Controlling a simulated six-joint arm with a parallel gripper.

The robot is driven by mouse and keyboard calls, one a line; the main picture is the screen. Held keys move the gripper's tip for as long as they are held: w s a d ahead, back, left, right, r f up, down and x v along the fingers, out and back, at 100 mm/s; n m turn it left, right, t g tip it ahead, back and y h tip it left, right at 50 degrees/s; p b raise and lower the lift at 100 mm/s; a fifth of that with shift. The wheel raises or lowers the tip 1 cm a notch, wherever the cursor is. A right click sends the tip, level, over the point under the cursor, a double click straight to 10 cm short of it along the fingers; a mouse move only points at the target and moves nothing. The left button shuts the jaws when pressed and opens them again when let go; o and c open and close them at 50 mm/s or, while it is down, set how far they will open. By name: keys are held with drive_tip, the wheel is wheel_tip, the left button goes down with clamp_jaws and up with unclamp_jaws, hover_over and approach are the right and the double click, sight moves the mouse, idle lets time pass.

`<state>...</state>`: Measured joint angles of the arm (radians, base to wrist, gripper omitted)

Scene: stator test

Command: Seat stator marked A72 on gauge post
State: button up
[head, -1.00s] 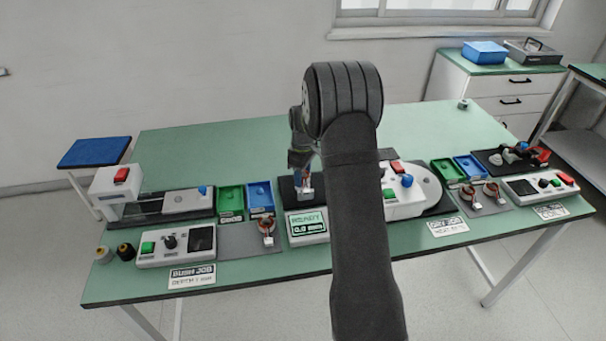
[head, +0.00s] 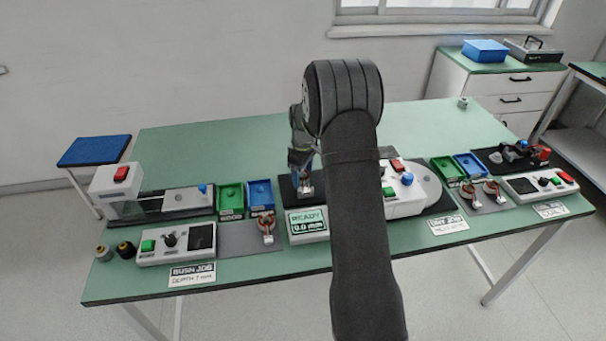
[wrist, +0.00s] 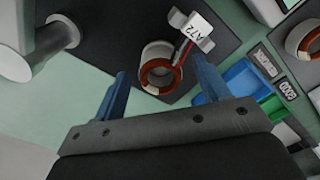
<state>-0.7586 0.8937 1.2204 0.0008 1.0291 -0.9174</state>
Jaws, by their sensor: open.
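The stator marked A72 (wrist: 160,82) is a grey ring with a copper winding and a white A72 tag (wrist: 192,30) on a red lead. In the wrist view it is at the dark base plate (wrist: 110,35), between the blue fingers of my gripper (wrist: 163,90). The fingers are apart, with a gap on each side of the ring. In the head view the stator (head: 306,188) is small, just below my gripper (head: 302,168), at the gauge with the READY 0.0 mm display (head: 307,222). I cannot tell whether the post is inside the ring.
A grey cylinder (wrist: 40,48) stands left of the stator in the wrist view. Green (head: 231,197) and blue (head: 260,194) bins are left of the gauge. Another stator (head: 266,230) lies on a grey mat.

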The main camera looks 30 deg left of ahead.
wheel_tip(320, 180, up, 17)
idle(0.4)
drive_tip(key=shift+f, duration=0.1)
idle(0.4)
wheel_tip(320, 180, down, 17)
drive_tip(key=shift+f, duration=0.2)
drive_tip(key=shift+r, duration=0.1)
idle(0.5)
